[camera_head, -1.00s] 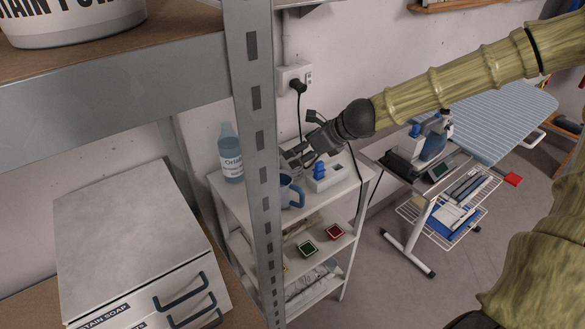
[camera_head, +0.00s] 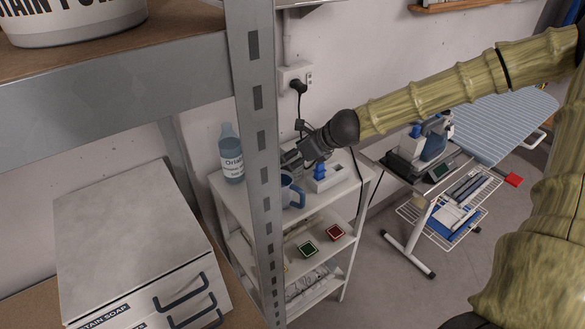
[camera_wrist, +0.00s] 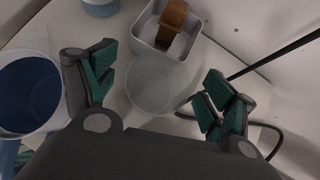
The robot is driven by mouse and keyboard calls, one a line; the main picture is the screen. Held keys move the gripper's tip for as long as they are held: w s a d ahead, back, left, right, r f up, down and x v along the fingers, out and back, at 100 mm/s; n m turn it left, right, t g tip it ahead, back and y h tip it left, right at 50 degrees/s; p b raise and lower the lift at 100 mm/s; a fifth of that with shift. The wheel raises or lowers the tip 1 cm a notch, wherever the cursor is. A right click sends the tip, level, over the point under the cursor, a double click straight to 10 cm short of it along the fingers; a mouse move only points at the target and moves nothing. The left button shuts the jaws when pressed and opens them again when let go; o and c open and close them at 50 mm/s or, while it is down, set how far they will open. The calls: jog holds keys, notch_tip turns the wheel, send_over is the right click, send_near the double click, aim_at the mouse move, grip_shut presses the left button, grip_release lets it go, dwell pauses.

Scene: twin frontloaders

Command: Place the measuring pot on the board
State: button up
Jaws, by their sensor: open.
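My gripper (camera_head: 291,160) is open above the top of a white shelf unit (camera_head: 235,205). In the wrist view its green-padded fingers (camera_wrist: 158,98) stand apart on either side of a clear, pale cup (camera_wrist: 153,82), which looks like the measuring pot. I cannot tell whether they touch it. A blue mug with a handle (camera_head: 294,193) stands on the same top, and a blue-lined vessel (camera_wrist: 28,95) beside the left finger is probably that mug. The striped ironing board (camera_head: 505,120), the only board I make out, is at the right.
A grey tray with a brown block (camera_wrist: 180,42) lies beyond the cup. A metal rack post (camera_head: 262,150) crosses in front. A steam-iron station (camera_head: 425,145) stands by the ironing board.

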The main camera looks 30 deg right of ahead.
jog(key=shift+w+a+f, duration=0.1)
jog(key=shift+w+f, duration=0.2)
jog(key=shift+f, duration=0.05)
jog(key=c, duration=1.1)
jog(key=shift+c, duration=0.2)
jog(key=shift+r, duration=0.15)
notch_tip(320, 180, up, 10)
jog(key=p, duration=0.1)
jog(key=shift+s+f, duration=0.1)
jog(key=shift+f, duration=0.1)
